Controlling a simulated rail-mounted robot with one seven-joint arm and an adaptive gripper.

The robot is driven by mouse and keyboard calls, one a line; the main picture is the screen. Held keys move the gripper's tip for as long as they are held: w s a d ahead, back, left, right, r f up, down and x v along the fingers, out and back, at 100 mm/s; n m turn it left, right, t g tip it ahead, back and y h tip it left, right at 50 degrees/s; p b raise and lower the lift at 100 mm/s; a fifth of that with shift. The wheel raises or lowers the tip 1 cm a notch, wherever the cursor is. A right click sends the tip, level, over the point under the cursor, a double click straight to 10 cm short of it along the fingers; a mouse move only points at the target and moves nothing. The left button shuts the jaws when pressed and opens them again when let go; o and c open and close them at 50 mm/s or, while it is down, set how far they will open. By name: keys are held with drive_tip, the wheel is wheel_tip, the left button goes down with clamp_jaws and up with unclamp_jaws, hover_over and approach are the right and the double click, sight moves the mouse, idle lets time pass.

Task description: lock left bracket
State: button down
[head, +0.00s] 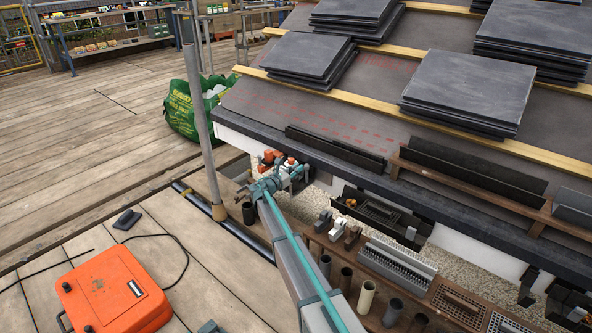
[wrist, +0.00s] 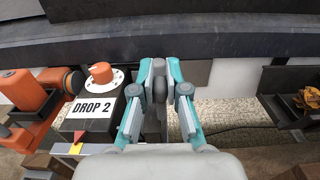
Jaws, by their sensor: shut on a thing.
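My gripper (head: 291,174) is at the eave at the end of my arm, just below the dark roof edge. In the wrist view its teal fingers (wrist: 159,78) are closed around a small dark grey rounded part (wrist: 159,91). This part is mostly hidden by the fingers, and I cannot tell for sure whether it belongs to the left bracket. In the wrist view a dark bracket-like piece (wrist: 275,78) stands apart to the right, below the eave. In the head view the fingertips are too small to make out.
A box labelled DROP 2 (wrist: 92,108) with an orange knob (wrist: 101,73) stands close left of the fingers, with an orange tool (wrist: 33,98) beyond. A dark trough with brown leaves (wrist: 305,100) is at right. A grey pole (head: 201,125) stands left of my arm.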

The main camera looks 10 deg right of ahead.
drive_tip(key=shift+s+m, duration=0.1)
drive_tip(key=shift+m, duration=0.2)
drive_tip(key=s+d+f+m+b, duration=0.1)
drive_tip(key=m+b, duration=0.3)
drive_tip(key=m, duration=0.4)
drive_tip(key=s+d+f+m+b, duration=0.2)
drive_tip(key=f+m+b, duration=0.1)
drive_tip(key=m, duration=0.6)
drive_tip(key=shift+s+f+b, duration=0.15)
drive_tip(key=shift+f+b, duration=0.2)
drive_tip(key=shift+b, duration=0.55)
drive_tip(key=shift+m, duration=0.3)
drive_tip(key=c, duration=1.2)
unclamp_jaws()
drive_tip(key=shift+o, duration=0.2)
drive_tip(key=shift+a, duration=0.15)
drive_tip(key=v, duration=1.2)
